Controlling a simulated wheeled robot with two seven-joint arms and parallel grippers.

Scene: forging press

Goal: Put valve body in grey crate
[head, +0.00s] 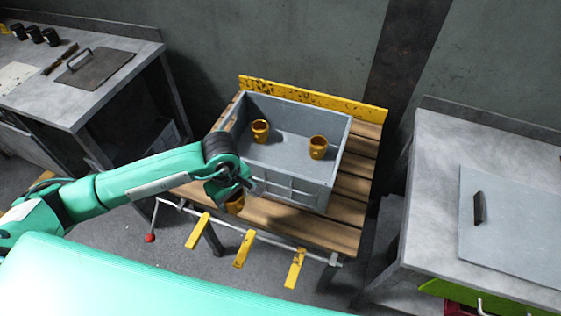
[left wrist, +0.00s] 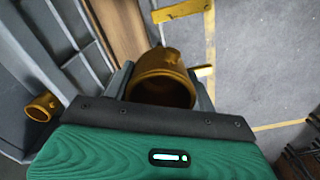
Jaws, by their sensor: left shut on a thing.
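The grey crate (head: 278,183) stands on a wooden slatted table in the head view. Two orange-brown valve bodies lie inside it, one at the left (head: 260,131) and one at the right (head: 318,148). My left gripper (head: 238,194) is just outside the crate's front left side and is shut on another valve body (head: 235,204). In the left wrist view this held valve body (left wrist: 162,78) sits between the fingers, its round opening toward the camera. The crate wall (left wrist: 62,40) is beside it at left, with a valve body (left wrist: 42,106) inside. My right gripper is not in view.
The wooden table (head: 352,187) has a yellow back board (head: 313,97) and yellow brackets (head: 243,249) along its front. A metal bench (head: 80,95) stands at left, and another (head: 440,160) at right. The crate floor has free room around its contents.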

